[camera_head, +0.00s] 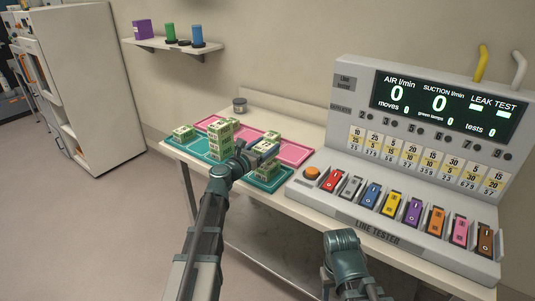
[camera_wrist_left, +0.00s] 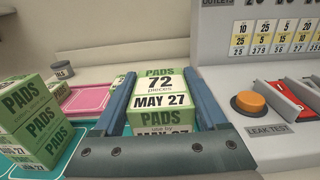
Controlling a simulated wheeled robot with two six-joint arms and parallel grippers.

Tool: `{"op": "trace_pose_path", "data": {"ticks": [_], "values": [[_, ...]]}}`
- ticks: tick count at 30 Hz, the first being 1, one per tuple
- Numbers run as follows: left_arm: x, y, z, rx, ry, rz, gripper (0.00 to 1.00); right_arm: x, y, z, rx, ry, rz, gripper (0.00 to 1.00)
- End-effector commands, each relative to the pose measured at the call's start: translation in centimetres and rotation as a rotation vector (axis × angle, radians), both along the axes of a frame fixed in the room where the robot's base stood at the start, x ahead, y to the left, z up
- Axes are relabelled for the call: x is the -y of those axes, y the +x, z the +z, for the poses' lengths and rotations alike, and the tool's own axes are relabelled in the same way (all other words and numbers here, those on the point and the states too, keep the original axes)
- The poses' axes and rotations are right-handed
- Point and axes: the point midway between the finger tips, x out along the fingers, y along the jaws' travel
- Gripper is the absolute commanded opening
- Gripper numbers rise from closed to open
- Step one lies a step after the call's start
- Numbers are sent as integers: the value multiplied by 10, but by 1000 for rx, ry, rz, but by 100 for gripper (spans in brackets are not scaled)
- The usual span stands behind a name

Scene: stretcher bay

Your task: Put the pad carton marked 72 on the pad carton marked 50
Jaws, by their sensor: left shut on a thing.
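In the left wrist view the green and white pad carton marked 72 (camera_wrist_left: 158,84) sits between the two fingers of my left gripper (camera_wrist_left: 160,90), which is shut on it. In the head view my left gripper (camera_head: 262,150) is over the right end of the tray area, with the held carton (camera_head: 268,146) at its tip. Other pad cartons (camera_head: 265,168) show below it; I cannot tell whether they touch it. No number 50 can be read in either view. My right arm shows low in the head view, but its gripper does not.
A taller stack of pad cartons (camera_head: 221,141) stands left of my left gripper, on the teal tray (camera_head: 196,148). A lower carton pile (camera_head: 184,132) is further left. A pink tray (camera_head: 292,153) lies behind. The line tester (camera_head: 400,200) stands close on the right.

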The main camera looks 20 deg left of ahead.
Motion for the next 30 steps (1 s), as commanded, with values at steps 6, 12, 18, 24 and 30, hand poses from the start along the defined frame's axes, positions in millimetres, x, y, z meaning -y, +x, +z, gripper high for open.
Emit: {"op": "trace_pose_path", "data": {"ticks": [6, 12, 18, 24, 30], "values": [[4, 16, -2, 0, 0, -2, 6, 0, 0, -2, 0, 0, 0, 50], [4, 12, -34, 0, 0, 0, 6, 0, 0, -34, 0, 0, 0, 50], [3, 12, -37, 0, 0, 0, 6, 0, 0, -37, 0, 0, 1, 50], [3, 12, -37, 0, 0, 0, 6, 0, 0, -37, 0, 0, 1, 50], [3, 12, -39, 0, 0, 0, 91, 0, 0, -39, 0, 0, 1, 50]]}}
